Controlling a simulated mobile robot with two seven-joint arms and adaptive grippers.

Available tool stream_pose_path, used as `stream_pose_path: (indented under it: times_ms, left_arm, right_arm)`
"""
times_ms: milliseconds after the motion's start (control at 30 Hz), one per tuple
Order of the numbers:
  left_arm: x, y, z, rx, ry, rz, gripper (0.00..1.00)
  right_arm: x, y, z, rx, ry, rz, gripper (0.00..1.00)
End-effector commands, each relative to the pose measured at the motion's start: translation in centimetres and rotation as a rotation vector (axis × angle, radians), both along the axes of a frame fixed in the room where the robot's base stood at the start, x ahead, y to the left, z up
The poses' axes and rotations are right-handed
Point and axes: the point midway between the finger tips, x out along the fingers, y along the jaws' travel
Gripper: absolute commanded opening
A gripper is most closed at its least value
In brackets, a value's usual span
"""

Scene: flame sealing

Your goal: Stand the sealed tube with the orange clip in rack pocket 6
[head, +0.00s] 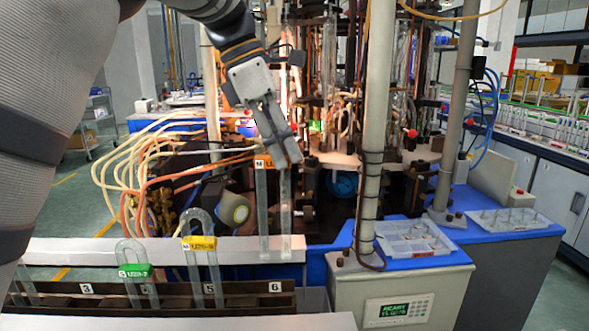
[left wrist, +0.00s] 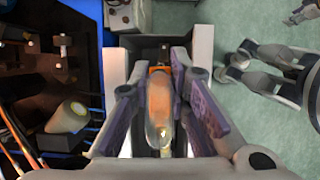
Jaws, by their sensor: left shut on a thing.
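My left gripper (head: 283,152) is shut on the sealed U-shaped glass tube (head: 286,210) with the orange clip (head: 262,162). The tube hangs upright with its two legs down. In the head view its lower ends show in front of the white rail, above the rack (head: 240,300) near label 6. In the left wrist view the tube (left wrist: 160,105) lies between the two fingers (left wrist: 160,120), with the orange clip (left wrist: 159,70) beyond it. The legs are mostly hidden there.
A tube with a yellow clip (head: 199,243) stands at label 5. A tube with a green clip (head: 135,271) stands left of it. A white rail (head: 130,248) runs behind the rack. A grey control box (head: 400,290) and a post (head: 374,130) stand to the right.

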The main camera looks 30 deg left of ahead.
Motion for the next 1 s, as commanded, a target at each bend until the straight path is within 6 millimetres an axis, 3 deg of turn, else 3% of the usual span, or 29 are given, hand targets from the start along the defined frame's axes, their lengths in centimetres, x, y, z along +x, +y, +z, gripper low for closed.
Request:
stream_pose_path:
  times_ms: [200, 1000]
  left_arm:
    - [-0.1, 0.0, -4.1, 0.001, 0.001, 0.001, 0.00]
    - [-0.1, 0.0, -10.9, 0.000, -0.002, -0.001, 0.00]
  right_arm:
    - [-0.2, 0.0, 0.0, 0.000, 0.005, 0.000, 0.40]
    - [-0.1, 0.0, 0.0, 0.000, 0.004, 0.000, 0.40]
